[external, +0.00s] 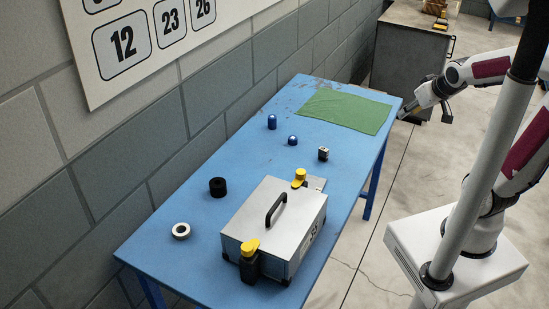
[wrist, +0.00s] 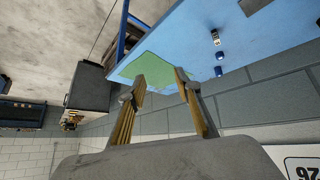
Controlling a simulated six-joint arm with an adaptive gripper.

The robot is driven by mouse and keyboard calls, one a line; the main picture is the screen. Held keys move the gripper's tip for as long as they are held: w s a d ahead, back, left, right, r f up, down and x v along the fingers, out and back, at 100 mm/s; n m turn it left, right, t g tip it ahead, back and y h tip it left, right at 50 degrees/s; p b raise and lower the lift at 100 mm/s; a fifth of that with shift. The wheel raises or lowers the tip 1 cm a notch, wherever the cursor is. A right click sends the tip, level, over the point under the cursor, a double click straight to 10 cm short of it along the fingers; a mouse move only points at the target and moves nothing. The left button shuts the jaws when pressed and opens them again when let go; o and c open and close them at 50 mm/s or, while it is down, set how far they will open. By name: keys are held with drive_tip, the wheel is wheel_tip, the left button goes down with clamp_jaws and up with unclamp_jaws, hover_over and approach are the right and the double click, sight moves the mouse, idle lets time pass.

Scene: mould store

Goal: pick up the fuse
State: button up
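No thing is plainly marked as the fuse. The small pieces on the blue table are a small white-and-dark block (external: 323,154), a low blue domed piece (external: 292,140) and a taller upright blue cylinder (external: 272,121). In the wrist view the block (wrist: 215,37) and the blue pieces (wrist: 219,57) (wrist: 218,71) lie right of the fingers. My gripper (external: 424,107) is off the table's far right edge, beyond the green cloth. In the wrist view its fingers (wrist: 160,75) are apart with nothing between them.
The blue table (external: 215,150) stands along a block wall. A green cloth (external: 345,110) covers its far end. A grey case (external: 262,210) with yellow-topped latches, a black roll (external: 217,187) and a pale tape roll (external: 181,231) occupy the near part. A grey cabinet (external: 405,75) stands beyond.

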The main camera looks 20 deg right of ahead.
drive_tip(key=w+a+f+n+t+y, duration=0.1)
drive_tip(key=w+a+f+n, duration=0.15)
drive_tip(key=w+f, duration=0.4)
drive_tip(key=n+t+y, duration=0.2)
drive_tip(key=t+y, duration=0.1)
drive_tip(key=y, duration=0.3)
approach(319, 150)
drive_tip(key=w, duration=0.2)
drive_tip(key=shift+w+d+f, duration=0.25)
drive_tip(key=shift+w+f, duration=0.05)
drive_tip(key=shift+w, duration=0.05)
drive_tip(key=shift+s+a+f, duration=0.3)
drive_tip(key=shift+a+f, duration=0.15)
drive_tip(key=shift+a, duration=0.05)
drive_tip(key=shift+x, duration=1.35)
drive_tip(key=shift+x, duration=2.55)
